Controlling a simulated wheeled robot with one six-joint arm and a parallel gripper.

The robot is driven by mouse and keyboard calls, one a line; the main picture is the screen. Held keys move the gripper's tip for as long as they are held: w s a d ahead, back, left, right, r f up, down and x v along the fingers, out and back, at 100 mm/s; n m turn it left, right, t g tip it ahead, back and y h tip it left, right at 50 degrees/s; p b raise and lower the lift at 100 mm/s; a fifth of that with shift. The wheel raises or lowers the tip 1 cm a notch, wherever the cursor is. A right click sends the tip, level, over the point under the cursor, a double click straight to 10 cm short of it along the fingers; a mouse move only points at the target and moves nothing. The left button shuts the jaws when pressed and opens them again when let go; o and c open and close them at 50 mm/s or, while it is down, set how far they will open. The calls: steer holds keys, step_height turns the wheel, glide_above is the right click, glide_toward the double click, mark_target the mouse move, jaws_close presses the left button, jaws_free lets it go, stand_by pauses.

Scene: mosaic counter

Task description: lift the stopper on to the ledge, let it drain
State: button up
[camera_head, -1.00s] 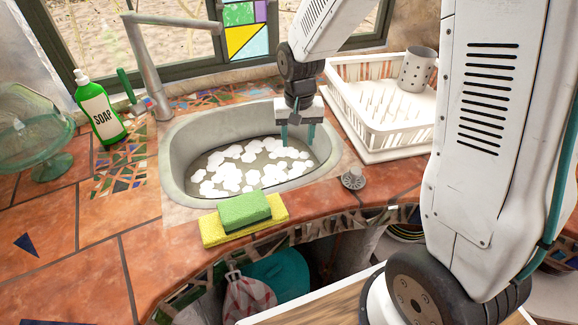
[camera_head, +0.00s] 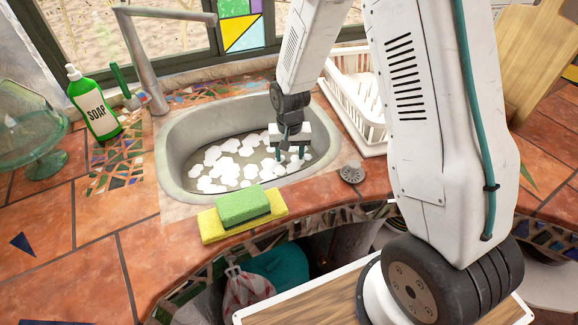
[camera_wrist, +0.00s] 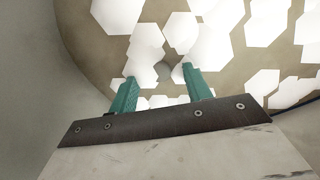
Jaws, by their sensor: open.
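My gripper (camera_head: 290,154) is inside the sink, at its right side, pointing down with its two teal fingers apart. The fingertips are at or close to the foam-dotted water. In the wrist view, the open gripper (camera_wrist: 159,76) shows a small greyish round shape (camera_wrist: 168,72) between and just beyond the fingertips, partly covered by white foam. It may be the stopper; I cannot tell for sure. The sink (camera_head: 172,165) holds murky water with white foam patches. A round grey metal piece (camera_head: 351,174), like a drain strainer, lies on the tiled ledge right of the sink.
A green sponge (camera_head: 241,204) lies on a yellow one (camera_head: 213,228) at the sink's front edge. A tap (camera_head: 150,70) and a green soap bottle (camera_head: 95,108) stand at the left. A white dish rack (camera_head: 350,100) stands behind my arm. Tile around the grey piece is clear.

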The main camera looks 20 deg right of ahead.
steer(key=shift+c, duration=0.3)
jaws_close()
